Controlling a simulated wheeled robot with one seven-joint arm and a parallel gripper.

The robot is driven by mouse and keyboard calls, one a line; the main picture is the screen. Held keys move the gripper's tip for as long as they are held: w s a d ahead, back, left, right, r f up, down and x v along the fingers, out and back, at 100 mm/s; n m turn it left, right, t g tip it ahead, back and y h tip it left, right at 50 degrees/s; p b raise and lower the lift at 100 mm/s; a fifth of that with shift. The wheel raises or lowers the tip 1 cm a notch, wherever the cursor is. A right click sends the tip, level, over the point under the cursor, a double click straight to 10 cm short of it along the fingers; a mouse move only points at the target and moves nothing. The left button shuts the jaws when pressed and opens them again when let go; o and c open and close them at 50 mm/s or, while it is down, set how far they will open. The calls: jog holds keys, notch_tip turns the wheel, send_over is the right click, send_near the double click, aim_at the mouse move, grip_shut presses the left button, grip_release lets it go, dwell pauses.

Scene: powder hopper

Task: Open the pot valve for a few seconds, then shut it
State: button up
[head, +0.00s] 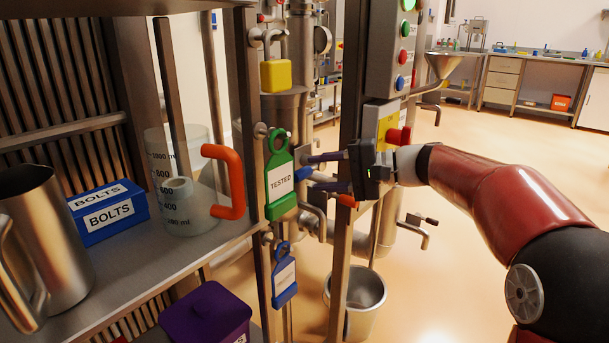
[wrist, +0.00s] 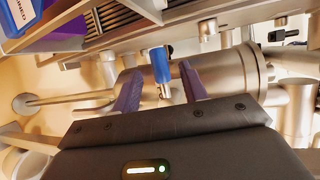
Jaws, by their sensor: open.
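My gripper (head: 318,172) reaches in from the right past a steel post, its two purple fingers apart. In the wrist view my gripper (wrist: 160,84) shows the fingers on either side of a short blue valve handle (wrist: 160,65) with a metal stem. The handle lies between or just beyond the tips; contact is not visible. In the head view the blue handle (head: 303,173) shows near the fingertips, partly hidden. A steel vessel (wrist: 228,75) lies behind it. No label shows which valve is the pot's.
A green TESTED tag (head: 279,180) and a blue tag (head: 284,272) hang left of my gripper. A steel bucket (head: 366,290) stands below. A button panel (head: 403,50) is above. The shelf holds a blue BOLTS box (head: 108,210), a beaker and a steel jug (head: 45,235).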

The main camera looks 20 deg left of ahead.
aim_at(307, 174)
jog(key=x, duration=0.5)
grip_shut()
